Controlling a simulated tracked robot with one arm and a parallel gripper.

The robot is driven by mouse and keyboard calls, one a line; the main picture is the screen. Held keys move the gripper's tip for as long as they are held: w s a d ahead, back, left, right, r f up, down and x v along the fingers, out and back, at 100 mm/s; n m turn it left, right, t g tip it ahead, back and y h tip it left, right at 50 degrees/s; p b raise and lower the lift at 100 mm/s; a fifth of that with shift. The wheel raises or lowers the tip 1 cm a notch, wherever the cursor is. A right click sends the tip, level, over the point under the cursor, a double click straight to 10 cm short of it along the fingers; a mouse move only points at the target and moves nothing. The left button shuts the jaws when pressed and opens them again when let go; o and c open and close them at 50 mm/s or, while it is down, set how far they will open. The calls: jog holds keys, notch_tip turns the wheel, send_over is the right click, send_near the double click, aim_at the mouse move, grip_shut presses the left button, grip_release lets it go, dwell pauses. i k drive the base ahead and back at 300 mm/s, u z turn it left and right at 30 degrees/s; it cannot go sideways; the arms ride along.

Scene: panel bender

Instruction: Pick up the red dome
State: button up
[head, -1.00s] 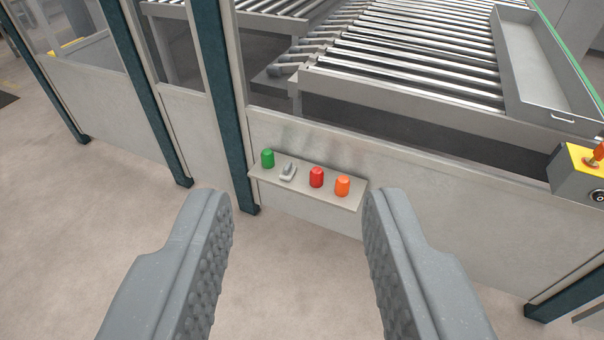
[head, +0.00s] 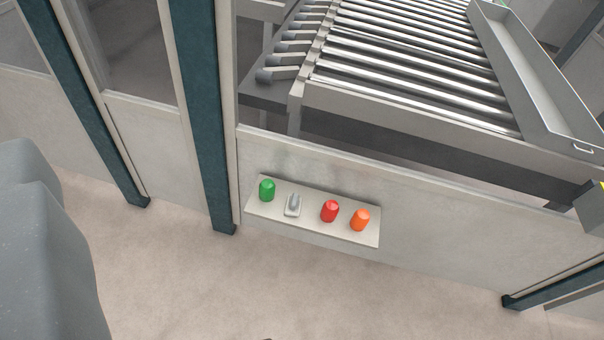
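The red dome (head: 329,211) is a small rounded cap. It stands upright on a narrow light ledge (head: 318,226) fixed low on a pale panel wall. An orange dome (head: 360,220) is close on its right. A grey metal fitting (head: 293,205) and a green dome (head: 267,190) are on its left. One grey finger of my gripper (head: 45,255) shows at the lower left edge, well to the left of the ledge and apart from it. The other finger is out of view, so the opening cannot be judged. Nothing hides the red dome.
Dark blue posts (head: 203,120) stand left of the ledge. Above the panel is a roller conveyor (head: 410,60) with a grey metal tray (head: 535,85) at right. A grey and yellow box (head: 592,210) is at the right edge. The floor (head: 230,290) below the ledge is clear.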

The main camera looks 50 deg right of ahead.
aim_at(330, 209)
jog(key=z, duration=0.4)
jog(key=i, duration=1.15)
jog(key=z, duration=0.75)
